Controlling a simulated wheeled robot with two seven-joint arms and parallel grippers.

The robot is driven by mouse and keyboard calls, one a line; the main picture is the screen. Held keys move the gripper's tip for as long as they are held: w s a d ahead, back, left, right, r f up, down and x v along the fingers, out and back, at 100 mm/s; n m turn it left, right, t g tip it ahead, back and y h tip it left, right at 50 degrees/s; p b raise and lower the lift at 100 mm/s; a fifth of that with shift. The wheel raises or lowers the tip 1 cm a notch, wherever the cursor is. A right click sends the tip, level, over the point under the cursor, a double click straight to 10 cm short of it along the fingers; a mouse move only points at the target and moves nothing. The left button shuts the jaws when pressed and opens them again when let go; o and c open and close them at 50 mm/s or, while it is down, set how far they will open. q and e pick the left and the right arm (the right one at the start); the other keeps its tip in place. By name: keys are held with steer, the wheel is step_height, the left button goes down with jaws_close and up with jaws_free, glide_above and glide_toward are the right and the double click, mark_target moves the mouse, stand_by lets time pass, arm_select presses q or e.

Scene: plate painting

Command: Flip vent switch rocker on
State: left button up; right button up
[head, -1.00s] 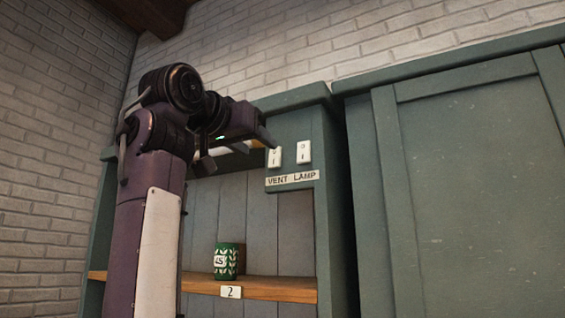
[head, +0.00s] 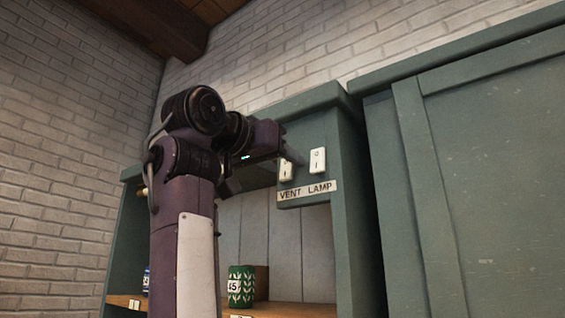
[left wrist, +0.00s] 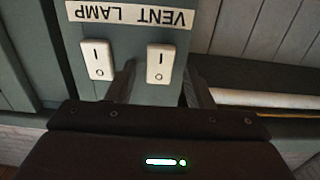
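The vent switch (head: 286,171) is a white rocker on the green cabinet's upper panel, above the VENT LAMP label (head: 307,191). My left gripper (head: 288,152) is at its upper end and partly covers it. In the left wrist view the picture is upside down; the vent rocker (left wrist: 160,63) shows I and O marks, with the I end nearer the label. The left gripper's fingers (left wrist: 160,83) are apart, one on each side of the vent rocker, with nothing between them gripped. Which end is pressed in, and whether the fingers touch, I cannot tell. My right gripper is out of view.
The lamp switch (head: 318,160) is close beside the vent switch, and shows in the left wrist view (left wrist: 97,59). Below, a green patterned canister (head: 241,286) stands on the wooden shelf (head: 290,311). A larger green cabinet (head: 470,190) stands at the right.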

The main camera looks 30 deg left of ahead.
arm_select(q)
steer(key=shift+c, duration=1.3)
steer(key=shift+s, duration=0.2)
steer(key=shift+c, duration=3.5)
steer(key=shift+f+b, duration=0.25)
steer(key=shift+b, duration=0.25)
steer(key=t+b, duration=0.2)
steer(key=b, duration=0.1)
steer(key=shift+f+b, duration=0.3)
steer(key=shift+f, duration=0.1)
steer(key=shift+t+b, duration=0.3)
steer(key=shift+t, duration=0.2)
steer(key=shift+r, duration=0.25)
steer(key=o, duration=1)
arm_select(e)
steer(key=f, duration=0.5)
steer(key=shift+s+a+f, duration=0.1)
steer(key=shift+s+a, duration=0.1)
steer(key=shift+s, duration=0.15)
